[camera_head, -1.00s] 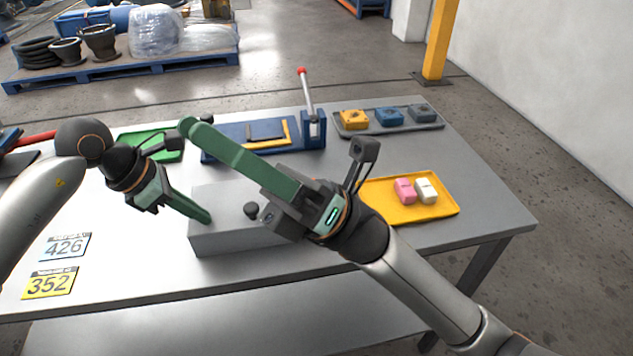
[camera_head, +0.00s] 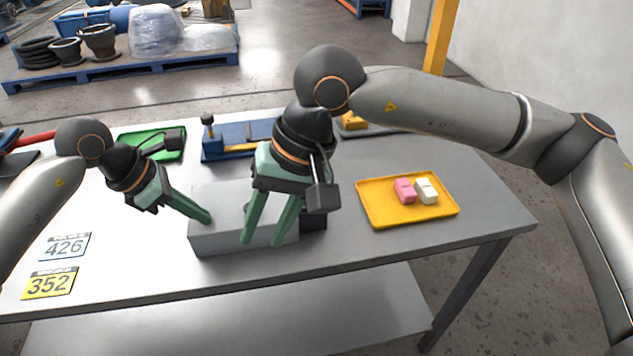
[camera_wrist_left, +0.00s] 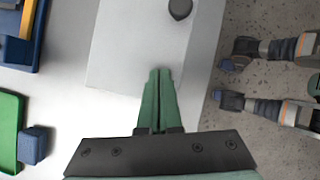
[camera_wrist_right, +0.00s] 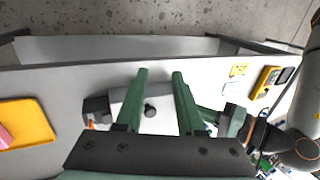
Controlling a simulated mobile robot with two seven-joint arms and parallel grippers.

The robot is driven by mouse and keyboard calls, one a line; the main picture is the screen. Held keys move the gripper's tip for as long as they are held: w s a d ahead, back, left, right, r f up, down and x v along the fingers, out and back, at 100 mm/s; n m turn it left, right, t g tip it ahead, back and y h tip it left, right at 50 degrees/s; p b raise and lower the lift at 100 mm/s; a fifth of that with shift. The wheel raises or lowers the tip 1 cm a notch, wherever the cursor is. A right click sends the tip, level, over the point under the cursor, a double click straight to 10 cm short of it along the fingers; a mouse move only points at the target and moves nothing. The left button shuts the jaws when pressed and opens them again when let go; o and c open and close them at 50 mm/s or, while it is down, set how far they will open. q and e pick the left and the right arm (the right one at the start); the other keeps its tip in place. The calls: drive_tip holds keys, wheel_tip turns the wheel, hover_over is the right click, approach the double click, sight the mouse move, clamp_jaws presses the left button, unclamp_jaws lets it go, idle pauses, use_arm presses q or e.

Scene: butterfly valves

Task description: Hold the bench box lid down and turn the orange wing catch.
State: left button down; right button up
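The grey bench box (camera_head: 215,238) stands near the front of the table, its lid down, with a dark round knob on top (camera_wrist_left: 180,8). My left gripper (camera_head: 208,219) is shut and empty, its tips at the lid's left part; contact is hard to tell. My right gripper (camera_head: 262,243) is open and empty, pointing down over the front right of the box. In the right wrist view the knob (camera_wrist_right: 150,109) shows between its fingers. A dark block (camera_head: 316,221) is at the box's right end. A small orange part (camera_wrist_right: 92,125), perhaps the wing catch, shows at that block in the right wrist view.
A yellow tray (camera_head: 380,217) with a pink and a white block is right of the box. A blue fixture (camera_head: 215,150) and a green tray (camera_head: 165,137) are behind. Number plates (camera_head: 66,246) lie at front left. The table between box and yellow tray is free.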

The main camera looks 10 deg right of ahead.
drive_tip(key=w+d+r+t+h, duration=0.5)
drive_tip(key=w+d, duration=0.4)
drive_tip(key=d, duration=0.1)
drive_tip(key=x, duration=1.2)
drive_tip(key=shift+s+a, duration=0.2)
drive_tip(key=shift+a, duration=0.2)
drive_tip(key=shift+c, duration=0.3)
clamp_jaws()
